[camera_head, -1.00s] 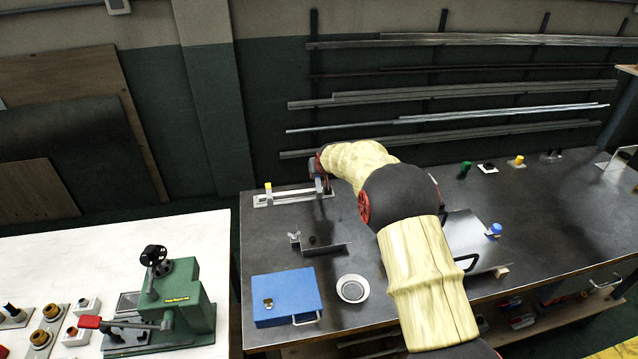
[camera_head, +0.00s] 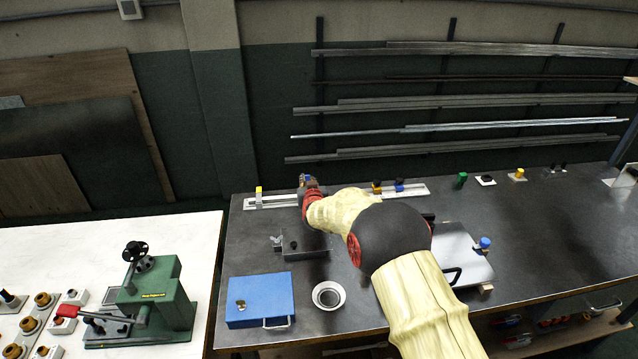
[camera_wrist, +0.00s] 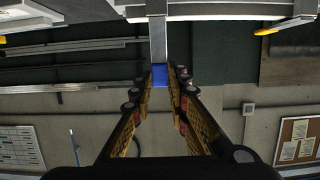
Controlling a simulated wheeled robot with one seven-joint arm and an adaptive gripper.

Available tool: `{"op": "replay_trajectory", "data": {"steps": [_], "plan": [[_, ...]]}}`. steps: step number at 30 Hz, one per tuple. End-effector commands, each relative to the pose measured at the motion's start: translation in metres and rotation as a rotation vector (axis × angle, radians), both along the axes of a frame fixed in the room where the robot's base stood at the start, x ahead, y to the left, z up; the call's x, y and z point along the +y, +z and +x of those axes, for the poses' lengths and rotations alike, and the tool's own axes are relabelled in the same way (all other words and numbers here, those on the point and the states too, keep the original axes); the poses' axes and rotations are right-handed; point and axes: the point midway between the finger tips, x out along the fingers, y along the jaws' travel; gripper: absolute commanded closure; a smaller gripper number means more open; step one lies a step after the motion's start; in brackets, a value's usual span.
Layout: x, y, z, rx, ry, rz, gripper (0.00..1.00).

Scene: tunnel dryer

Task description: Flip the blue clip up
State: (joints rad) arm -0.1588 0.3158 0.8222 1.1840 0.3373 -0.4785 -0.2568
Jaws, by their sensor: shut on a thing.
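A pale rail (camera_head: 285,201) runs along the back of the dark bench in the head view. My gripper (camera_head: 306,181) is at this rail, right of a yellow clip (camera_head: 258,190). In the wrist view my gripper (camera_wrist: 160,86) has its fingers closed around a blue clip end (camera_wrist: 160,75). A grey bar (camera_wrist: 157,38) joins this blue end to the pale rail (camera_wrist: 215,9) across the top of that view. In the head view my gripper mostly hides the held clip, so its exact tilt is unclear.
A bracket (camera_head: 305,250), blue box (camera_head: 260,300) and white bowl (camera_head: 328,295) lie nearer on the bench. A metal plate (camera_head: 468,262) with a blue knob lies right of my arm. Metal bars (camera_head: 470,104) hang on the wall behind.

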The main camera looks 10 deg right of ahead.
Motion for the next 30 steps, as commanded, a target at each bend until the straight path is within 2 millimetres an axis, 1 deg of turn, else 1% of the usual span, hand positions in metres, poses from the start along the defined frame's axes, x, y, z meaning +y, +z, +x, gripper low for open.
{"op": "replay_trajectory", "data": {"steps": [1,12,27,28,30], "plan": [[0.0033,-0.0059,-0.0020,-0.017,0.002,0.000,1.00],[0.0036,-0.0051,-0.0092,-0.102,0.002,0.001,1.00],[0.0032,-0.0048,-0.0105,-0.111,0.002,0.001,1.00],[0.0031,-0.0049,-0.0106,-0.111,0.002,0.001,0.83],[0.0031,-0.0046,-0.0104,-0.111,0.002,0.001,0.79]]}}
